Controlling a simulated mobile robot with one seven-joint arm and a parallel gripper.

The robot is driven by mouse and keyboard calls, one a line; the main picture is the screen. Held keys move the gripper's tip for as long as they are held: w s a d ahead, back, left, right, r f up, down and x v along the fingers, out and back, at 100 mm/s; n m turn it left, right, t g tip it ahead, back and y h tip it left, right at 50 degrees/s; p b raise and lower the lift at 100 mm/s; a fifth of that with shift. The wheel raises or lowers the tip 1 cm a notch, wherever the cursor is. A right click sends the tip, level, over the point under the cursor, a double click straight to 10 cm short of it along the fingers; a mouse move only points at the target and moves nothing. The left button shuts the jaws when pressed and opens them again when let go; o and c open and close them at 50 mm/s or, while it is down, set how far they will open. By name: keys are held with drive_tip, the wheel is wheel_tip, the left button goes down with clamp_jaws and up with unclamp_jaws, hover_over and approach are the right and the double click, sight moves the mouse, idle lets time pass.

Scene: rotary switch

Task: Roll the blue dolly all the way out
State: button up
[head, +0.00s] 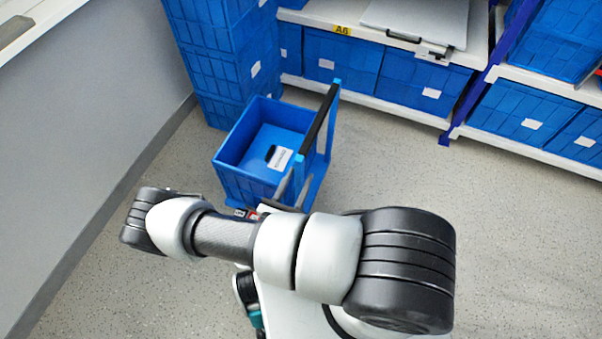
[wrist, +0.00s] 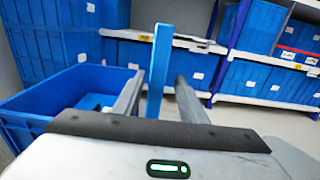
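The blue dolly carries an open blue crate (head: 232,183) and has an upright handle frame with blue posts (head: 318,180) and a black top bar (head: 319,127). It stands on the floor in front of stacked crates. My gripper (head: 292,187) is at the dolly's near handle post, partly hidden by my arm. In the wrist view the two grey fingers of my gripper (wrist: 160,85) are apart, with a blue post (wrist: 161,55) showing between them. A gap shows between the post and the right finger. The crate (wrist: 50,97) is at left. The dolly's wheels are mostly hidden.
A tall stack of blue crates (head: 225,65) stands behind the dolly at left. A grey wall (head: 90,110) runs along the left. White shelves (head: 395,107) with blue bins line the back and right. The floor (head: 520,240) at right is clear.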

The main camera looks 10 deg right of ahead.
drive_tip(key=p+v, duration=0.1)
drive_tip(key=v, duration=1.4)
drive_tip(key=shift+s, duration=0.1)
